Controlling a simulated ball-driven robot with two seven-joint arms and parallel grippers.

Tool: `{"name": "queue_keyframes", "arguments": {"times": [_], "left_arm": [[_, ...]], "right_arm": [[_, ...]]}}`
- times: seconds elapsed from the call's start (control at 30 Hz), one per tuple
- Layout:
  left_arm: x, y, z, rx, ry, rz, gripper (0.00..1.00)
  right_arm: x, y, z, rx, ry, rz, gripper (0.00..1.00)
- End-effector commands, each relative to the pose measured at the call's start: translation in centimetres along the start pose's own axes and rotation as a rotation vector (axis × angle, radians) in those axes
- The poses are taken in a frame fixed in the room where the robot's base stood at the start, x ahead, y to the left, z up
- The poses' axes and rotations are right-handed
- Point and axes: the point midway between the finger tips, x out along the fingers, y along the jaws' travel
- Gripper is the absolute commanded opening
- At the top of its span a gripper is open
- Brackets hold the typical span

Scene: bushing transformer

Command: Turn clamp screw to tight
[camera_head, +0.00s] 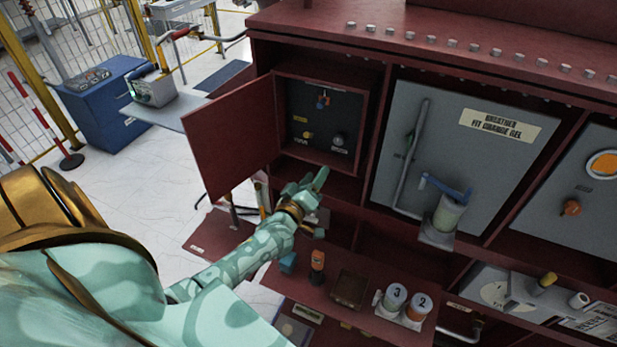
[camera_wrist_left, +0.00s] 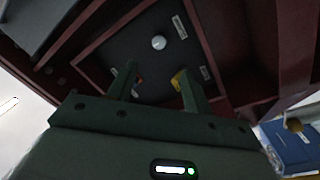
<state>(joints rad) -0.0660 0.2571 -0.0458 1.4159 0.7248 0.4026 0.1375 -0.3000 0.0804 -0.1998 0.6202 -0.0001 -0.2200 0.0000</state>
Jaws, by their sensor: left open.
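My left gripper (camera_head: 313,183) is open, below and in front of a small open cabinet box. Inside the box is a dark panel (camera_head: 310,118) with a blue and orange fitting (camera_head: 322,101) at the top, a yellow knob (camera_head: 307,135) at lower left and a silver round knob (camera_head: 338,139) at lower right. I cannot tell which of these is the clamp screw; the labels are too small to read. In the left wrist view, the open fingers (camera_wrist_left: 157,74) point at this panel. The yellow knob (camera_wrist_left: 178,79) shows beside one finger, and the silver knob (camera_wrist_left: 158,43) farther off. No contact is visible.
The box's red door (camera_head: 230,138) hangs open on the left. A grey panel with a blue-handled valve (camera_head: 447,195) is to the right. Below, a shelf holds an orange-topped bottle (camera_head: 317,262) and jars (camera_head: 396,296). A blue cabinet (camera_head: 100,100) stands behind.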

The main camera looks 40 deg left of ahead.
Motion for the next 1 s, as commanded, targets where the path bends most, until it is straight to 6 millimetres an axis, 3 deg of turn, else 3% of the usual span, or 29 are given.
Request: {"name": "queue_keyframes", "arguments": {"times": [0.1, 0.23, 0.83, 0.93, 1.0], "left_arm": [[-1.9, -0.1, 0.0, -0.001, 0.0, -0.001, 0.5], [-2.9, 0.0, 0.0, -0.001, 0.001, 0.0, 0.5], [-3.1, 0.0, 0.1, 0.006, -0.003, -0.001, 0.5], [-3.3, -0.7, 1.5, 0.092, -0.068, -0.01, 0.5], [-4.2, -2.7, 4.1, 0.201, -0.162, -0.04, 0.5]], "right_arm": [[0.1, 0.0, 0.0, 0.0, 0.0, 0.0, 0.38], [0.1, 0.0, 0.0, 0.0, 0.0, 0.0, 0.38], [0.1, -0.1, 0.0, 0.0, 0.0, -0.001, 0.38], [0.1, -0.1, 0.0, 0.0, 0.0, -0.001, 0.38], [0.1, -0.1, 0.0, 0.0, 0.0, -0.001, 0.38]]}}
